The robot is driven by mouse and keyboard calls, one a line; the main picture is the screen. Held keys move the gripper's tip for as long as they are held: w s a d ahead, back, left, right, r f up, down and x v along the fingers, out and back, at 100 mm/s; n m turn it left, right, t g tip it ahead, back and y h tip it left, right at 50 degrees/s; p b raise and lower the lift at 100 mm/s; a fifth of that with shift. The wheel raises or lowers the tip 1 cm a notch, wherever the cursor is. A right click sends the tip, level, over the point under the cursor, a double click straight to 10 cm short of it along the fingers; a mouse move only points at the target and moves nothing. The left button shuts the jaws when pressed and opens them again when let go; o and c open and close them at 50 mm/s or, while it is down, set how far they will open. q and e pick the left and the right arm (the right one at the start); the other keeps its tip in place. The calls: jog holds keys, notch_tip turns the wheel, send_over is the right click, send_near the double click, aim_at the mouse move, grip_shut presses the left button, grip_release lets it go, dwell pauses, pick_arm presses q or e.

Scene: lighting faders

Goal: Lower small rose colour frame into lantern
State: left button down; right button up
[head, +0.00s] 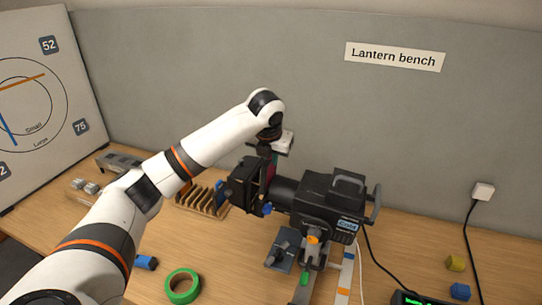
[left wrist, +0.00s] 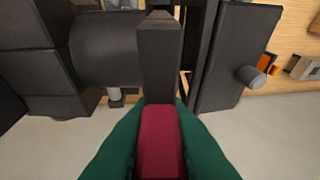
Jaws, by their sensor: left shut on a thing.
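The lantern (head: 325,192) is a black stage light on the bench, with its barrel pointing left and a dark front box (head: 243,183) at the end. My left gripper (head: 273,157) is above the gap between barrel and box, pointing down. It is shut on the rose colour frame (head: 271,173). In the left wrist view, the green fingers (left wrist: 160,128) grip the rose part of the frame (left wrist: 160,150) from both sides. A dark grey bar (left wrist: 160,60) lies in line with it, between the barrel (left wrist: 108,48) and the box (left wrist: 235,60). I cannot tell how deep the frame sits.
A wooden rack (head: 203,199) stands left of the lantern. Green tape (head: 183,287) and a blue piece (head: 146,262) lie in front. A dial board (head: 40,100) stands far left.

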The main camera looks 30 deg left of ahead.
aim_at(269, 175)
pick_arm(q)
jog(key=shift+f, duration=0.15)
jog(key=shift+a+f, duration=0.1)
jog(key=shift+f, duration=0.6)
jog(key=shift+f, duration=0.15)
jog(key=shift+s+a+f, duration=0.1)
jog(key=shift+f, duration=0.95)
jog(key=shift+a+f, duration=0.1)
jog(key=shift+f, duration=0.9)
jog(key=shift+f, duration=0.3)
jog(key=c, duration=1.3)
grip_release()
jog(key=shift+s+a, duration=0.1)
jog(key=shift+c, duration=0.2)
jog(key=shift+f, duration=0.1)
jog(key=shift+c, duration=0.7)
